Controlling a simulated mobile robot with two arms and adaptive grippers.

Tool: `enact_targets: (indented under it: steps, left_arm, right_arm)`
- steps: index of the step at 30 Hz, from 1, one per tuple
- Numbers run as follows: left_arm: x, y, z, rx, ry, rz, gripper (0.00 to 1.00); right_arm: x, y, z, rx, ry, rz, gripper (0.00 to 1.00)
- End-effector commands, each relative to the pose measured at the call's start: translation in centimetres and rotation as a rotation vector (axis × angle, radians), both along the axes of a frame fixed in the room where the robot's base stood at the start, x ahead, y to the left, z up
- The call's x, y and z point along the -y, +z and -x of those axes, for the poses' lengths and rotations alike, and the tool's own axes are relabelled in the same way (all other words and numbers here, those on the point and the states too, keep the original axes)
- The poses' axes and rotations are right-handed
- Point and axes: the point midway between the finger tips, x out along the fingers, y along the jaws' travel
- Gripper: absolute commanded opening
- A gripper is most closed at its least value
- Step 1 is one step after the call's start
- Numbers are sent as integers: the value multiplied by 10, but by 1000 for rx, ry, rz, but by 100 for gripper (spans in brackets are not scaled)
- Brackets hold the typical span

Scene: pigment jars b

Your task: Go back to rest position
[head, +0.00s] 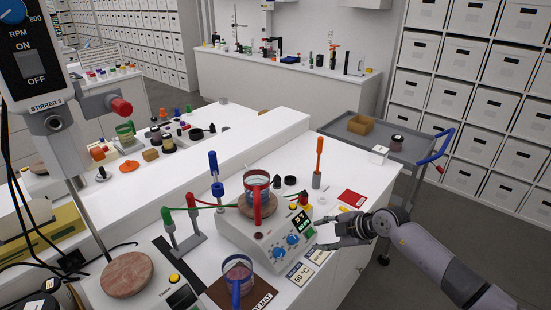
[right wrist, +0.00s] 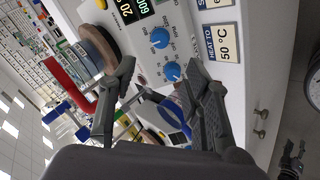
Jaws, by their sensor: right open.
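My right gripper (head: 320,233) is open and empty, just right of the white hot plate (head: 262,250) with its blue knobs and lit display. In the right wrist view, my right gripper's fingers (right wrist: 160,105) are spread in front of the hot plate's front panel (right wrist: 185,45), with nothing between them that I can see held. A glass beaker with a red handle (head: 257,208) stands on the hot plate. Another beaker with a blue handle (head: 236,292) stands on the brown mat (head: 262,301) in front. My left gripper does not show in the head view.
A stand with green and red clips (head: 185,235) is beside the hot plate. An orange-handled tool (head: 319,155) stands behind. A red card (head: 352,198) lies right. A grey cart (head: 405,145) stands beyond the bench's right edge.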

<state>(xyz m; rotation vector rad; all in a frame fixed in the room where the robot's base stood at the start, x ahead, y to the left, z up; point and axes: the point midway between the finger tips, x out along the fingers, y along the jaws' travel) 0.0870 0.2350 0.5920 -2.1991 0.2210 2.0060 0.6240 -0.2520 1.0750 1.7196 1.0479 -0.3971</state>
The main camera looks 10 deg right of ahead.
Motion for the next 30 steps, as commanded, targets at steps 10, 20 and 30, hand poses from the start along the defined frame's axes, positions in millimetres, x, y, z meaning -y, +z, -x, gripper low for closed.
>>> enact_targets:
  steps: [10, 20, 30]
  left_arm:
    - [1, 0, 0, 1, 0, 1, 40]
    - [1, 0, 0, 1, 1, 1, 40]
    - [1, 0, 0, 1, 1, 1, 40]
  right_arm:
    - [-115, 81, 20, 389, 28, -475, 44]
    - [-52, 133, 57, 629, -666, -827, 44]
    - [6, -1, 189, 59, -1351, -578, 44]
